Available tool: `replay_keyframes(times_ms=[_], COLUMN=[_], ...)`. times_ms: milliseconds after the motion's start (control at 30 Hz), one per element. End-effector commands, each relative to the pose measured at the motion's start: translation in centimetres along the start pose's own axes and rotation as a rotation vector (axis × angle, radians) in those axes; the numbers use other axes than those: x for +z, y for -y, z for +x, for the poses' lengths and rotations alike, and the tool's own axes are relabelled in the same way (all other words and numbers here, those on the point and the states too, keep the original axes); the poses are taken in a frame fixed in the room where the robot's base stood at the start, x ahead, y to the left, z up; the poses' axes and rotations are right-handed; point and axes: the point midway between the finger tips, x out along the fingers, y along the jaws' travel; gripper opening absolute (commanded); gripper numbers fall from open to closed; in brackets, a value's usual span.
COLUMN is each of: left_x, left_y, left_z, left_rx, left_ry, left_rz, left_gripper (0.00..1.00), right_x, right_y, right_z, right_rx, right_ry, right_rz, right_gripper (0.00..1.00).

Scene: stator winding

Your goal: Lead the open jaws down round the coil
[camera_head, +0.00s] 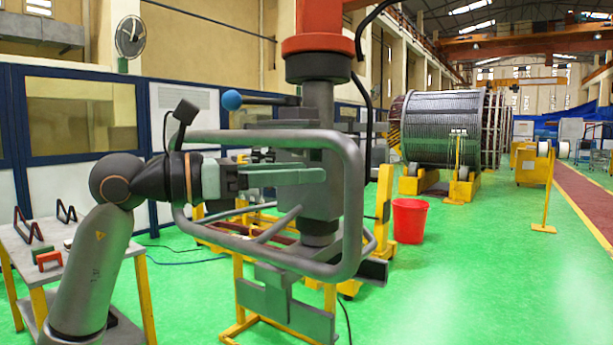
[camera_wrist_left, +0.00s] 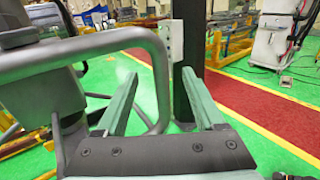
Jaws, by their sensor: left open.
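A hanging tool with a grey tubular handle frame (camera_head: 262,135) fills the middle of the head view. Flat grey jaw plates (camera_head: 265,300) sit at its lower end, apart from each other. My left gripper (camera_head: 318,174) comes in from the left, level, in front of the tool's body. In the left wrist view its two green-grey fingers (camera_wrist_left: 160,82) are spread. The handle tube (camera_wrist_left: 110,42) bends down between them in that picture; I cannot tell whether they touch it. Reddish-brown bars (camera_head: 272,247) lie behind the frame, partly hidden; I cannot tell whether they are the coil. My right gripper is not in view.
A work table (camera_head: 27,255) with small red and black brackets stands at the left. A red bucket (camera_head: 410,220) is on the green floor right of the tool. A large wound cylinder (camera_head: 440,125) is farther back. The floor at the right front is clear.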

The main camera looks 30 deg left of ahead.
Motion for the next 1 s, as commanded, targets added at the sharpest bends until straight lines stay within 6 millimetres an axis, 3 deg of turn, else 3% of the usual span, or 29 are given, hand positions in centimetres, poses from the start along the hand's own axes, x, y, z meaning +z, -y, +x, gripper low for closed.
replay_keyframes(times_ms=[167,600,800,1000], left_x=[0.2,0.2,0.1,0.0], left_y=[0.1,0.1,0.1,0.1], left_z=[1.9,10.0,11.9,12.4], left_rx=[-0.004,-0.005,-0.003,-0.002], left_ry=[-0.001,-0.001,0.001,-0.001], left_rz=[-0.003,-0.004,-0.001,-0.001], left_gripper=[0.71,0.71,0.71,0.71], right_x=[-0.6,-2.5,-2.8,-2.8], right_y=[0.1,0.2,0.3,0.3], right_z=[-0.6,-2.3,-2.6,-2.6], right_rx=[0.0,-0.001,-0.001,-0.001], right_ry=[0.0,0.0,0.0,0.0], right_rz=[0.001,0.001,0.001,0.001], right_gripper=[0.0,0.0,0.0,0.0])
